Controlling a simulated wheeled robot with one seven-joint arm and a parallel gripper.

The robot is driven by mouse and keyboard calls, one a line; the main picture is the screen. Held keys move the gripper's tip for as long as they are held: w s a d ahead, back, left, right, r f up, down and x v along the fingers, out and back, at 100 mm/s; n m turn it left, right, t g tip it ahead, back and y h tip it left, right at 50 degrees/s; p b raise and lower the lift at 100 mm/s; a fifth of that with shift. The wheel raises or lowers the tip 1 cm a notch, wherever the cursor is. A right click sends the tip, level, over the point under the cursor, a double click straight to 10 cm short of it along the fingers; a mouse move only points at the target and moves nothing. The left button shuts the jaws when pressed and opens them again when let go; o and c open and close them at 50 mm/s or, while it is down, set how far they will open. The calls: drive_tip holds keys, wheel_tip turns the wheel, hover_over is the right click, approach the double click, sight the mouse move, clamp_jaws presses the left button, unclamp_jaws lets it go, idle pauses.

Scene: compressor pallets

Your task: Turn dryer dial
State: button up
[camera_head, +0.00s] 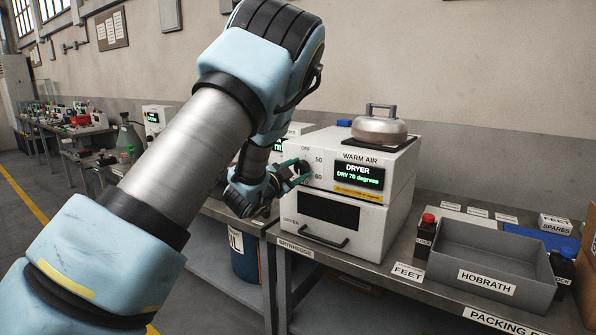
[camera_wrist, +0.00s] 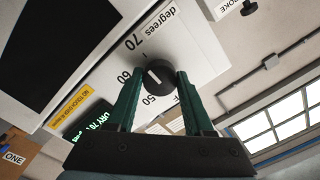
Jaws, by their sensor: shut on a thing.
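The dryer (camera_head: 345,190) is a white box on the bench, with a lit green display (camera_head: 358,175) reading "DRY 70 degrees". Its dial (camera_wrist: 159,75) is a round black knob with a pale pointer line, among the marks 50, 60 and 70 in the wrist view. In the head view the dial is mostly hidden by my gripper (camera_head: 298,172), which reaches it from the left. In the wrist view my gripper (camera_wrist: 160,82) has its two green fingers on either side of the dial, shut on it.
A metal pot (camera_head: 380,128) stands on the dryer. To the right are a grey HOBRATH bin (camera_head: 490,262), a dark bottle with a red cap (camera_head: 425,236) and a blue mat (camera_head: 540,237). The dryer's lower door has a black handle (camera_head: 325,238). A blue drum (camera_head: 245,258) stands below the bench.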

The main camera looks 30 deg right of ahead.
clamp_jaws()
